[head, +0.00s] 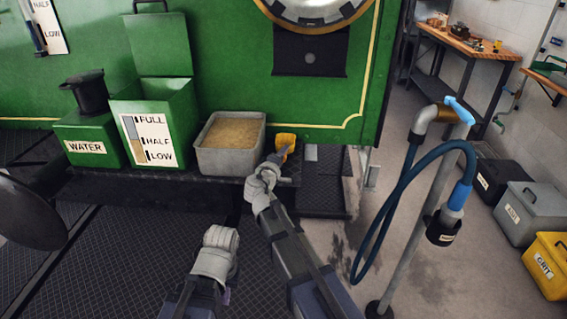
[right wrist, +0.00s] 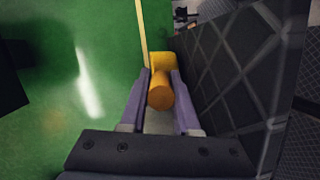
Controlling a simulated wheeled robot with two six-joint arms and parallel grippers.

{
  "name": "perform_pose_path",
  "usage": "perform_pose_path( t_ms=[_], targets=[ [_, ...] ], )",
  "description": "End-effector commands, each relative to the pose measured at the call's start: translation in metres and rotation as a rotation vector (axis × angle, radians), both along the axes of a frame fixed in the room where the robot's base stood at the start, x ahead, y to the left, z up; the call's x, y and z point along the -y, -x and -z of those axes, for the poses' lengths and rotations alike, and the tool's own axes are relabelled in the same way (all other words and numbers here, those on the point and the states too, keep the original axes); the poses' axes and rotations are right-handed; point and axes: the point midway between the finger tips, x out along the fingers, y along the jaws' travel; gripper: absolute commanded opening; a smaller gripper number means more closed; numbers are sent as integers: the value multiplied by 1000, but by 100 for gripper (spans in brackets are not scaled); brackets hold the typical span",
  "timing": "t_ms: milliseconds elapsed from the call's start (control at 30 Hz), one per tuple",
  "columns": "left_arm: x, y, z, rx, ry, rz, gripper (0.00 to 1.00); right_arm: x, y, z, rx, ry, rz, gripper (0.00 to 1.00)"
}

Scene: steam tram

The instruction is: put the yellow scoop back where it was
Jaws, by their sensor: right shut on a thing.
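The yellow scoop (head: 287,141) is at the right end of the dark running board, just right of the grey sand tray (head: 203,160). My right gripper (head: 279,154) is shut on it. In the right wrist view, the scoop's round handle (right wrist: 160,96) is between the two purple fingers, with its wider yellow part beyond. The scoop is close to the green tram side and the dark tread plate; I cannot tell whether it touches the plate. My left gripper (head: 222,240) is low in the head view, apart from everything; its fingers do not show clearly.
Left of the tray stand an open green box (head: 180,106) with a level label and a green WATER box (head: 80,144). A post with a blue hose (head: 420,205) stands to the right. Grey and yellow bins (head: 548,262) line the right wall. Floor between post and bins is clear.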

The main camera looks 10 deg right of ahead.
Motion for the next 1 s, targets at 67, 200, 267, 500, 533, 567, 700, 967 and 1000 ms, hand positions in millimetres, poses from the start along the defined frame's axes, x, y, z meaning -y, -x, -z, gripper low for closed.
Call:
perform_pose_path(
  t_ms=[67,200,267,500,533,567,700,967,1000],
  targets=[
    [0,0,9,0,0,0,0,0,0,9,1,1,0,0],
    [0,0,6,0,0,0,0,0,0,6,1,1,0,0],
    [0,0,6,0,0,0,0,0,0,6,1,1,0,0],
    [0,0,9,0,0,0,0,0,0,9,0,0,0,37],
    [0,0,9,0,0,0,0,0,0,9,0,0,0,40],
    [0,0,9,0,0,0,0,0,0,9,0,0,0,43],
    [0,0,9,0,0,0,0,0,0,9,0,0,0,43],
    [0,0,4,0,0,0,0,0,0,4,0,0,0,43],
    [0,0,5,0,0,0,0,1,3,5,0,0,0,43]
  ],
)
